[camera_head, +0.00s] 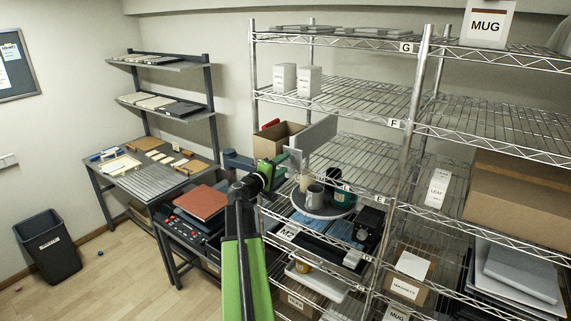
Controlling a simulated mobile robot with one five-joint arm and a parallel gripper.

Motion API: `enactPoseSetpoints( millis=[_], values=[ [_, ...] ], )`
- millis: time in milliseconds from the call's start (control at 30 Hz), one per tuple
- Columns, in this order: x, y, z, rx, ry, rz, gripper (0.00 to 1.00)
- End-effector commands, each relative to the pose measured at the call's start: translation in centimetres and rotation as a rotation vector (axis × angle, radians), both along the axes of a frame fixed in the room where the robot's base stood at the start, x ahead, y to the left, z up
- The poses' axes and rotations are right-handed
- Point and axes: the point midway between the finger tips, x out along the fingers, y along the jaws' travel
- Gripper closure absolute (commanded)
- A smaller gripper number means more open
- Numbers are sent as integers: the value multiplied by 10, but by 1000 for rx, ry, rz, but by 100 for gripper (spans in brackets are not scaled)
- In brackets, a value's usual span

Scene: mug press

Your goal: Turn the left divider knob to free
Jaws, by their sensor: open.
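My green and dark arm reaches up from the bottom middle towards the wire rack. My gripper (297,158) is small in the picture, in front of the rack and beside a grey upright panel (318,138). The gripper is open, and I see nothing held in it. The grey panel may be a divider, but I cannot tell for sure. I cannot make out a left divider knob; it is hidden or too small to see. I cannot tell whether the gripper touches the panel.
A round grey turntable (304,211) with mugs stands on the rack below the gripper. A cardboard box (276,140) is just behind it. A dark workbench with a red-brown pad (201,202) is at left.

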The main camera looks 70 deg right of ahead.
Motion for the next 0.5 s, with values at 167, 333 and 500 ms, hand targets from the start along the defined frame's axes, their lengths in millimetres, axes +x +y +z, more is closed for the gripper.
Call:
enactPoseSetpoints(
  millis=[167, 333, 500],
  values=[
    [11, 51, 0, 0, 0, 4, 50],
    [23, 97, 0, 0, 0, 4, 50],
    [33, 133, 0, 0, 0, 4, 50]
  ],
)
